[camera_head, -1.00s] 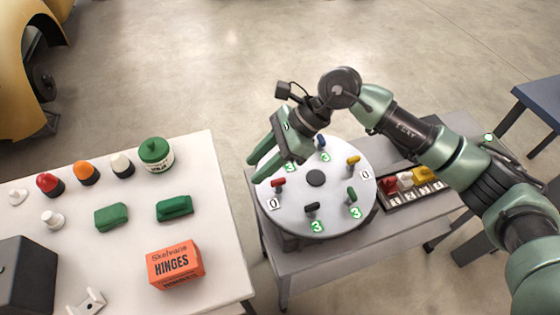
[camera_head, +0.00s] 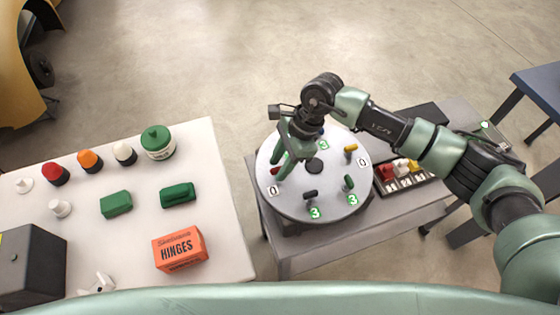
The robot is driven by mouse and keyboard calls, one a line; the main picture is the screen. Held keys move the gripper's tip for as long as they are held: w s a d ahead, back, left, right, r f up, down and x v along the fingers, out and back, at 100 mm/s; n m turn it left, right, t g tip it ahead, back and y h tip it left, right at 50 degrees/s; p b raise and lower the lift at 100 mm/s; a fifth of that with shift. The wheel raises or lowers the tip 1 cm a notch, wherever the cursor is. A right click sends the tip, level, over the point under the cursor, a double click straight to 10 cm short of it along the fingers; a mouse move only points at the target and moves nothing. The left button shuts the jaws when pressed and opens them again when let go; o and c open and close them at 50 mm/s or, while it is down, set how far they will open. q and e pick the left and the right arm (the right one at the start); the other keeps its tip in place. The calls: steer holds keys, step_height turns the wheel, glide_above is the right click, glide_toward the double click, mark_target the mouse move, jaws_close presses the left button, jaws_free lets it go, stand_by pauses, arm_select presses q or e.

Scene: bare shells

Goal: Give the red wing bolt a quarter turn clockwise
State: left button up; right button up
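The red wing bolt (camera_head: 275,171) sits at the left side of the round grey plate (camera_head: 318,203), mostly hidden behind my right gripper. A label reading 0 lies beside it. My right gripper (camera_head: 279,175) reaches down over the bolt, with its green fingers apart on either side of it as seen from here. I cannot tell whether the fingers touch the bolt. Yellow (camera_head: 350,148), green (camera_head: 349,181) and black (camera_head: 311,194) wing bolts stand around the plate; the blue one is mostly hidden by my gripper. My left gripper is not in view.
The plate rests on a grey table (camera_head: 300,262) with a tray of coloured pieces (camera_head: 398,184) at right. The white table (camera_head: 221,255) at left holds an orange hinges box (camera_head: 179,249), a green jar (camera_head: 157,142), green blocks and coloured knobs. Floor separates the tables.

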jaws_close()
steer(key=m+b, duration=0.1)
steer(key=m+t+b, duration=0.1)
steer(key=m+b, duration=0.1)
steer(key=m, duration=0.1)
steer(key=shift+s+f+t+b, duration=0.1)
steer(key=shift+f+t+b, duration=0.2)
steer(key=shift+b, duration=0.1)
steer(key=m+t+b, duration=0.1)
steer(key=m+b, duration=0.2)
steer(key=b, duration=0.1)
steer(key=m+t+h+b, duration=0.1)
steer(key=m+b, duration=0.3)
steer(key=m+t+b, duration=0.1)
steer(key=m+b, duration=0.2)
steer(key=shift+s+a+m+t+h+b, duration=0.15)
steer(key=shift+s+m+t+h+b, duration=0.15)
steer(key=shift+m+h+b, duration=0.1)
steer(key=shift+r+m+t+h+b, duration=0.15)
steer(key=shift+m+h+b, duration=0.2)
steer(key=shift+m+b, duration=0.55)
steer(key=shift+r+m+t+h+b, duration=0.15)
steer(key=shift+m+h+b, duration=0.2)
steer(key=shift+m+b, duration=0.55)
jaws_free()
